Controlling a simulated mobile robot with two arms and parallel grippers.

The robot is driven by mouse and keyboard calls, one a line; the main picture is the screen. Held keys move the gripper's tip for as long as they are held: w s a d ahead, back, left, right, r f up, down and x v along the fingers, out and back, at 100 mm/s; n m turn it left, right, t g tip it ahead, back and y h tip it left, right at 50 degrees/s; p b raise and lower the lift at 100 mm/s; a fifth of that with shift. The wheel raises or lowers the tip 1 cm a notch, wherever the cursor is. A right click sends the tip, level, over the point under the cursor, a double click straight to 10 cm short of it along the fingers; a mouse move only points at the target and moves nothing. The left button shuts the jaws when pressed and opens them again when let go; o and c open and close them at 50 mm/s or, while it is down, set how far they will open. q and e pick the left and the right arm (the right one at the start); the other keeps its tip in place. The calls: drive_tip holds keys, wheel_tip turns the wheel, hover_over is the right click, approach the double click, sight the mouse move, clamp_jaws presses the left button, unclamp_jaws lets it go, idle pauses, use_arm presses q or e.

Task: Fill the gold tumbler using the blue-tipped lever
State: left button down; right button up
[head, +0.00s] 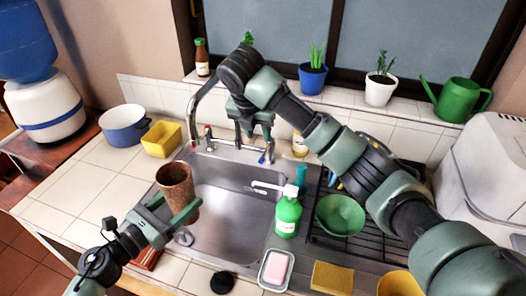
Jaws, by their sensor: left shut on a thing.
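The tumbler (176,182) looks brown-gold and speckled, and stands upright with its open mouth facing up. My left gripper (174,210) is shut on it, at the left edge of the sink basin (235,208). The tap (191,105) rises behind the basin, its spout partly hidden by my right arm. A lever with a blue tip (262,159) is at the right of the tap base, and a red-tipped lever (208,131) is at the left. My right gripper (252,130) is above the blue-tipped lever, its fingers apart and pointing down; contact is not visible.
A green soap bottle (287,217) with a white pump stands at the basin's right edge. A green bowl (340,214) sits on the dark rack. A yellow container (161,139) and blue pot (124,125) stand left. A soap dish (276,270) and sponge (333,277) lie in front.

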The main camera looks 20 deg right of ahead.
sight(264, 154)
drive_tip(key=x, duration=1.1)
drive_tip(key=shift+w+d+f, duration=0.15)
drive_tip(key=shift+f, duration=0.05)
clamp_jaws()
idle(1.0)
